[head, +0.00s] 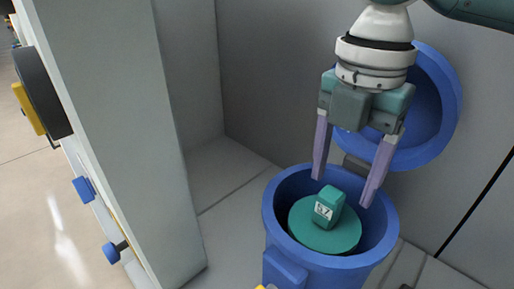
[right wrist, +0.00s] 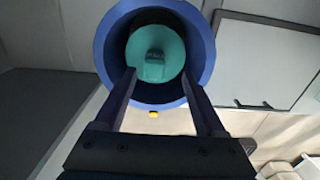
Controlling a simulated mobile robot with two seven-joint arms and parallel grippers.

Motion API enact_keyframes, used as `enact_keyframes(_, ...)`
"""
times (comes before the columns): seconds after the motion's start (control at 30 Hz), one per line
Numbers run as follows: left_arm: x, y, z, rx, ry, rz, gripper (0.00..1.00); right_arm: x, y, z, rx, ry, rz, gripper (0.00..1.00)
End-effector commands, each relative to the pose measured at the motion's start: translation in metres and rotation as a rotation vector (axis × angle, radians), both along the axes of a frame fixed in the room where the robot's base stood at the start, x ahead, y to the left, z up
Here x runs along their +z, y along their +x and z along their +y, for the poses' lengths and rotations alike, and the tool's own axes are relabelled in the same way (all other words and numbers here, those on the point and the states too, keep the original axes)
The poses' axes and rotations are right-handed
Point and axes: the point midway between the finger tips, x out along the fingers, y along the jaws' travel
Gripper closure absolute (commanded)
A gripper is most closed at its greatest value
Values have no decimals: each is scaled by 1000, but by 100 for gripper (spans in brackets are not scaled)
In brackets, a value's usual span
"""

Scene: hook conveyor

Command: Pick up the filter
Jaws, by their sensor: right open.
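The filter (head: 313,233) is a teal disc with a raised block handle that bears a white label with dark marks. It sits inside a blue round housing (head: 282,259), below the rim. My right gripper (head: 343,190) is open and empty above the housing, its two purple fingers pointing down on either side of the handle and apart from it. In the right wrist view the filter (right wrist: 155,54) shows beyond the fingertips (right wrist: 158,74), inside the blue ring. My left gripper is not in view.
The housing's round blue lid (head: 439,105) stands open behind my right gripper. Grey walls (head: 270,60) enclose the recess. A pale panel (head: 110,120) stands at the left, with blue knobs on its outer side. Floor left of the housing is clear.

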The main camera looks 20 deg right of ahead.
Motion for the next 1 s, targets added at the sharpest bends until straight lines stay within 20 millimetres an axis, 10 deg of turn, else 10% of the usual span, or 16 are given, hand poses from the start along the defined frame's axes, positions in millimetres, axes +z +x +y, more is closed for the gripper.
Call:
enact_keyframes(0.3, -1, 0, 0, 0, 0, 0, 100, -45, 6, 4, 0, -1, 2, 28)
enact_keyframes(0.6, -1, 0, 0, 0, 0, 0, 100, -51, 6, 4, 1, -1, -3, 28)
enact_keyframes(1.0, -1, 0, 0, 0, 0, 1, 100, -50, 6, 4, 0, -1, -2, 72)
